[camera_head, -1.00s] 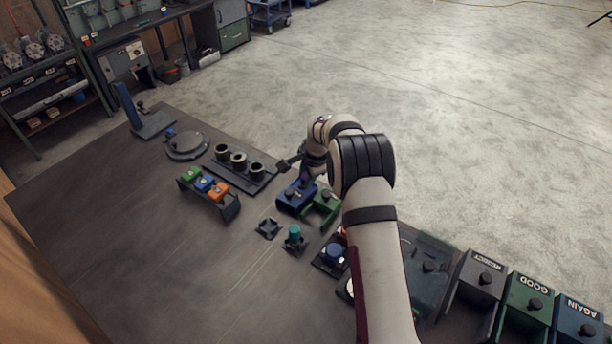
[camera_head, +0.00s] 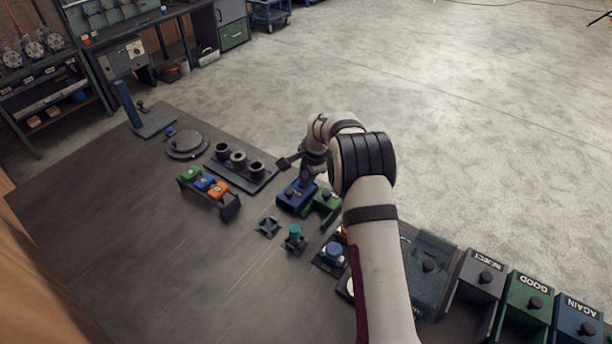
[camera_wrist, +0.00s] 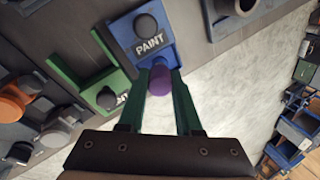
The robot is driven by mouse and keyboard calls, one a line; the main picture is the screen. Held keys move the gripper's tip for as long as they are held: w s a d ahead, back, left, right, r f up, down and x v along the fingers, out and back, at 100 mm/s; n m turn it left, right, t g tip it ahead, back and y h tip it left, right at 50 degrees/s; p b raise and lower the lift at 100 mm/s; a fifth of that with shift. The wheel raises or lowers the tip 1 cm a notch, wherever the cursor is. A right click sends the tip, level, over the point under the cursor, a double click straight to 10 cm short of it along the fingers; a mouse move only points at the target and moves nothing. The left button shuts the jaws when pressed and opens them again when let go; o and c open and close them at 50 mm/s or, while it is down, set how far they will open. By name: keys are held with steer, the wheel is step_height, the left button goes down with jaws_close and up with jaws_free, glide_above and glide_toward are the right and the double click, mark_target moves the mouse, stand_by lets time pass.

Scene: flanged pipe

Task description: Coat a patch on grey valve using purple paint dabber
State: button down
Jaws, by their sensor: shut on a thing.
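My gripper (camera_wrist: 160,68) has green fingers and is shut on the purple paint dabber (camera_wrist: 160,82) in the wrist view. The dabber is close to the near edge of a blue box marked PAINT (camera_wrist: 148,44); I cannot tell if they touch. In the head view my gripper (camera_head: 306,178) is over the blue paint box (camera_head: 292,200), partly hidden by my arm. I cannot single out the grey valve for certain.
A green paint box (camera_head: 322,206) stands beside the blue one. Labelled bins (camera_head: 528,303) stand right. The table's near left is clear.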

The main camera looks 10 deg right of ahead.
mark_target(306, 174)
step_height(306, 174, up, 6)
steer(key=shift+r, duration=0.25)
stand_by(0.7)
steer(key=shift+s+d+r, duration=0.1)
steer(key=shift+s+r, duration=0.1)
steer(key=shift+r, duration=0.15)
steer(key=s+a+r+n+g+y, duration=0.1)
steer(key=s+r+n+g+y, duration=0.1)
steer(key=s+r+n, duration=0.8)
steer(key=s+r+n+g+y, duration=0.15)
steer(key=s+r+n, duration=0.4)
steer(key=s, duration=0.75)
steer(key=w+d+f+m+t+h, duration=0.1)
steer(key=w+d+f+t+h, duration=0.15)
steer(key=w+d, duration=0.4)
steer(key=w+d+f+m+t+h, duration=0.1)
steer(key=w+d+f, duration=0.35)
steer(key=d, duration=0.35)
steer(key=shift+w+d+f, duration=0.15)
steer(key=shift+f, duration=0.7)
steer(key=shift+w+d+f, duration=0.1)
steer(key=shift+w+f, duration=0.05)
steer(key=shift+f, duration=0.7)
steer(key=shift+w+d+f, duration=0.15)
steer(key=shift+f, duration=0.7)
